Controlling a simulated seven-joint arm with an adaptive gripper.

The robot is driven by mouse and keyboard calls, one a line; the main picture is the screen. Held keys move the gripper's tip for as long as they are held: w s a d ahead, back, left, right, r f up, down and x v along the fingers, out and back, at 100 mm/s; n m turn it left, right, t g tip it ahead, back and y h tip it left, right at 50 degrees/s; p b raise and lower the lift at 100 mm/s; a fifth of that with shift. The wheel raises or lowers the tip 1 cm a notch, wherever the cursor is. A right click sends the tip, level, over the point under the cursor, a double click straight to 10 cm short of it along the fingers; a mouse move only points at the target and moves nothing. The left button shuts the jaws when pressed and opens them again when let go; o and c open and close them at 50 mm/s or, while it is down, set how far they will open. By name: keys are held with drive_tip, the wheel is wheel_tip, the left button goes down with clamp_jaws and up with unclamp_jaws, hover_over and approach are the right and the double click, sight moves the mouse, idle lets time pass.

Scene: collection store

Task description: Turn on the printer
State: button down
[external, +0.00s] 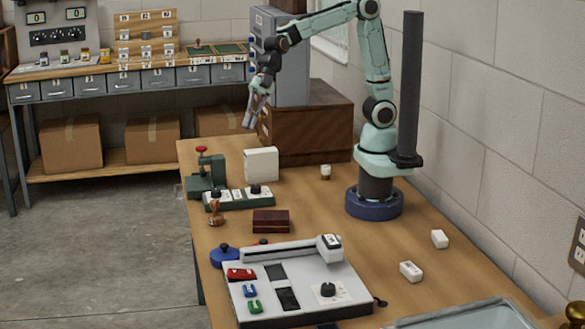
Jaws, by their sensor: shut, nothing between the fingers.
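A flat light-grey machine (310,303) lies at the near end of the wooden table. It has a raised rail with a white head, a black knob, dark panels, and red, blue and green parts on its left side. It may be the printer, but I cannot read a label on it. My gripper (249,126) is shut and empty, pointing down over the far end of the table, just left of a brown wooden box (310,132). It is well away from the grey machine. I cannot tell whether the machine is on.
A green press with a red knob (203,172), a white block (261,164), a green switch strip (238,198), a stamp (215,212) and a dark red box (271,221) stand mid-table. A tall grey cabinet (290,75) rises behind the wooden box. Small white blocks (411,271) lie right.

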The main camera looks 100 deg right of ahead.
drive_tip(key=w+a+f+g+y, duration=0.1)
drive_tip(key=w+a+f, duration=0.1)
drive_tip(key=f, duration=0.5)
drive_tip(key=w+a+f+g+y, duration=0.1)
drive_tip(key=w+a+f+g, duration=0.1)
drive_tip(key=a+f, duration=0.3)
wheel_tip(320, 180, down, 3)
drive_tip(key=shift+w+f+n+y, duration=0.1)
drive_tip(key=shift+w+n+y, duration=0.25)
drive_tip(key=shift+w, duration=0.2)
hover_over(232, 273)
drive_tip(key=s+d, duration=0.2)
drive_tip(key=d, duration=0.1)
drive_tip(key=shift+g, duration=0.3)
drive_tip(key=f, duration=0.6)
drive_tip(key=shift+w+a+f, duration=0.15)
drive_tip(key=shift+w+a, duration=0.05)
drive_tip(key=f, duration=0.3)
drive_tip(key=shift+w+a+f, duration=0.2)
drive_tip(key=shift+w+a, duration=0.05)
drive_tip(key=shift+w, duration=0.1)
drive_tip(key=shift+w+f, duration=0.15)
drive_tip(key=shift+f, duration=0.4)
